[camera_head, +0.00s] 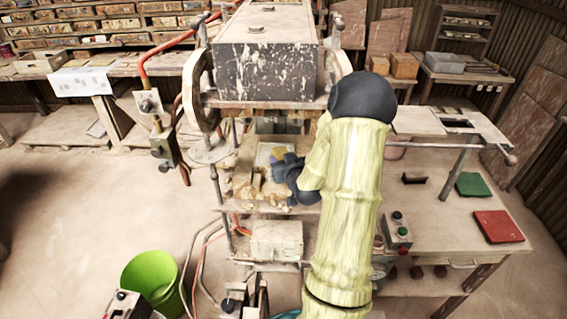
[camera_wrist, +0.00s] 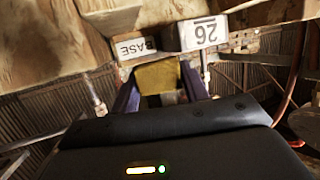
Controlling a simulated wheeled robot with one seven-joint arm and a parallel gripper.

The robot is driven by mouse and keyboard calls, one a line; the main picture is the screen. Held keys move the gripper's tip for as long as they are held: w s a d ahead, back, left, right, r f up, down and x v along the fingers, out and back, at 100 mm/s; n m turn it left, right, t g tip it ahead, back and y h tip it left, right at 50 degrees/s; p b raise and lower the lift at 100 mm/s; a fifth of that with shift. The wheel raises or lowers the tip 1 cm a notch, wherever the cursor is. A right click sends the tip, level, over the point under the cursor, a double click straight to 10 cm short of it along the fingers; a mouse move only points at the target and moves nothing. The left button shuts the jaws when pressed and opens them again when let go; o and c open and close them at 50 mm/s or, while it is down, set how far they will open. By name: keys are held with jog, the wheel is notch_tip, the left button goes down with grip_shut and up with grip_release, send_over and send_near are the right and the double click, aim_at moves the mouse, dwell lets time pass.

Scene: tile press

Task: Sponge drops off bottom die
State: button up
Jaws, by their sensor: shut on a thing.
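My gripper (camera_head: 282,157) reaches into the open gap of the tile press (camera_head: 268,60), above its lower bed. In the wrist view the gripper's two dark fingers (camera_wrist: 163,82) are shut on a yellow sponge (camera_wrist: 158,75). A bit of the sponge (camera_head: 277,152) also shows in the head view, beside the fingers. The pale bottom die (camera_head: 262,158) lies on the bed, partly hidden by my gripper. Whether the sponge touches the die I cannot tell.
Press columns and the heavy upper block close in the gap. My arm hides part of the press's right side. At right, a table holds a button box (camera_head: 398,231), a dark brush (camera_head: 415,178), a green mat (camera_head: 473,185) and a red mat (camera_head: 498,226). A green bucket (camera_head: 150,275) stands lower left.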

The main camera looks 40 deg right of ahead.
aim_at(284, 150)
jog(key=shift+d, duration=0.1)
jog(key=shift+w+d, duration=0.5)
jog(key=shift+w, duration=0.1)
jog(key=shift+w+d+f+b, duration=0.1)
jog(key=shift+w+d+b, duration=0.3)
jog(key=shift+w, duration=0.25)
jog(key=shift+d, duration=0.1)
jog(key=shift+w+d, duration=0.5)
jog(key=shift+w, duration=0.25)
